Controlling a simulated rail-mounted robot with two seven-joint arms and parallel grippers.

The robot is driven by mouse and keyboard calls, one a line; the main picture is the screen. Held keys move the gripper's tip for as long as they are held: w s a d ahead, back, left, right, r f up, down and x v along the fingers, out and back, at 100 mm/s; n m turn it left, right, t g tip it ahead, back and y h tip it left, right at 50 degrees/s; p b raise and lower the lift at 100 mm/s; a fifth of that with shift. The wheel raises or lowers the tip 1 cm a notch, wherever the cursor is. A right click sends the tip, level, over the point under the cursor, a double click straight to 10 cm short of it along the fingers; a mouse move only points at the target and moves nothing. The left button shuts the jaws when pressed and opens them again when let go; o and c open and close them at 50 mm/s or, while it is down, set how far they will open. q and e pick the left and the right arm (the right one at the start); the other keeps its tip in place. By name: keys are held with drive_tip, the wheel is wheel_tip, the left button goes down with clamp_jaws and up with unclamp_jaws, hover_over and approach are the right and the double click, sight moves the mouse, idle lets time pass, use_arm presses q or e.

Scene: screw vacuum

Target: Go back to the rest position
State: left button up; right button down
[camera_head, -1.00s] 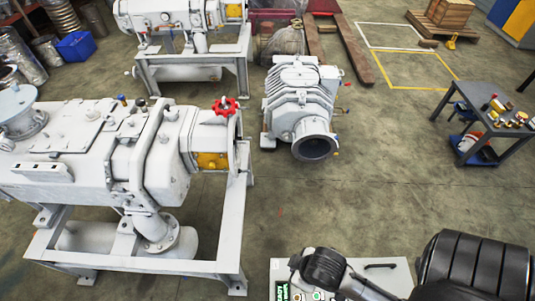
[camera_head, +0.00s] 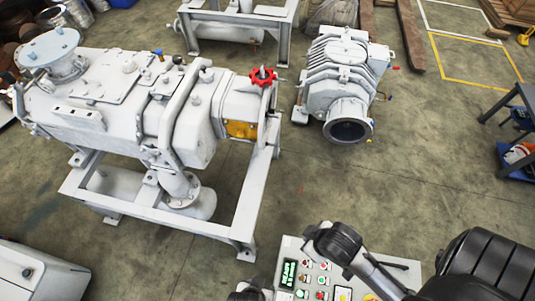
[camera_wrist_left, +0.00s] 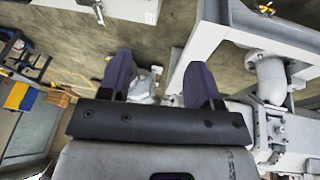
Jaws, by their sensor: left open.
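My left gripper (camera_wrist_left: 160,82) shows in the left wrist view. Its two dark fingers stand apart with a clear gap, and nothing is held between them. In the head view, my right arm comes in from the lower right, over a control panel (camera_head: 314,268); its fingers do not show. A dark part at the bottom edge beside the panel is cut off, and I cannot tell which part it is. The large white screw vacuum machine (camera_head: 108,90) stands on its frame at the left, with a red handwheel (camera_head: 263,77) on its right end.
A smaller ribbed pump (camera_head: 343,75) stands on the floor beyond the panel. A dark workbench (camera_head: 520,100) is at the right edge. A grey cabinet-like object (camera_head: 38,275) sits at the lower left. The floor (camera_head: 410,165) between the pump and the panel is clear.

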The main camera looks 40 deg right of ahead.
use_arm(q)
drive_tip(key=a+r+n+t+y, duration=0.15)
drive_tip(key=a+r+n, duration=0.35)
drive_tip(key=a, duration=0.7)
drive_tip(key=a+r+n+t+y, duration=0.15)
drive_tip(key=a+r+n, duration=0.25)
drive_tip(key=a, duration=0.8)
wheel_tip(320, 180, up, 34)
drive_tip(key=p, duration=3.3)
drive_tip(key=shift+a+y, duration=0.25)
drive_tip(key=shift+y, duration=0.05)
drive_tip(key=shift+f, duration=0.1)
